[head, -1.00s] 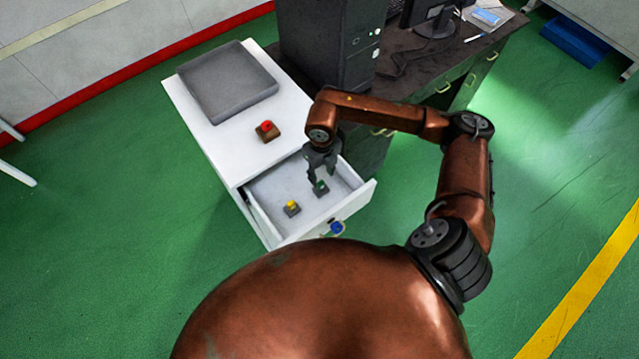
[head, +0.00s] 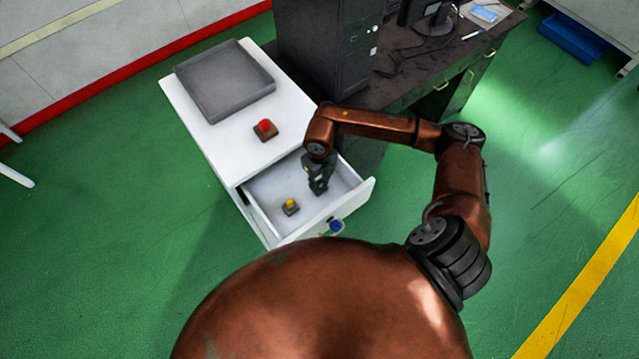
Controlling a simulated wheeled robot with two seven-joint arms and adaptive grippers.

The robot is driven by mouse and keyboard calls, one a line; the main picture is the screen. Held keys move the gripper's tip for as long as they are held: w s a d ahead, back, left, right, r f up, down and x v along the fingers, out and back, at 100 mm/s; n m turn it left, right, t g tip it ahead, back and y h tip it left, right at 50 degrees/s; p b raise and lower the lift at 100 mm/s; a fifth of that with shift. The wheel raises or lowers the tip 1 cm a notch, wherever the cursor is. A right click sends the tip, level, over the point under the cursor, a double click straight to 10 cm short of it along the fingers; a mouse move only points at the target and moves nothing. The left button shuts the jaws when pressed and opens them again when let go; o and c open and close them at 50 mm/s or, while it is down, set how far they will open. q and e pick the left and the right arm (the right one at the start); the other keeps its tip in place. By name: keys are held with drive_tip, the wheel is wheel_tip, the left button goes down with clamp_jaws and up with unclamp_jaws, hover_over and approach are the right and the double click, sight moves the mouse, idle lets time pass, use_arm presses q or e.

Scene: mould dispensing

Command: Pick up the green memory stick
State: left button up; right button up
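The green memory stick (head: 320,181) is in the open white drawer (head: 262,193), toward its right part. Only a small green patch of it shows between the dark fingers. My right gripper (head: 318,188) reaches down into the drawer with its fingers around the stick. Whether the fingers have closed on it is too small to tell. My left gripper is not in view.
A yellow-topped piece (head: 290,206) sits left of the gripper in the drawer. A blue piece (head: 336,227) is at the drawer front. A red-topped piece (head: 265,129) and a grey tray (head: 226,107) sit on the cabinet top. A dark computer tower (head: 325,65) stands behind.

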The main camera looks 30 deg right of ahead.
sight(320, 181)
drive_tip(key=c, duration=0.4)
wheel_tip(320, 181, up, 10)
drive_tip(key=shift+f+p, duration=0.15)
drive_tip(key=shift+p, duration=0.25)
drive_tip(key=shift+r+p, duration=0.75)
drive_tip(key=shift+r, duration=0.9)
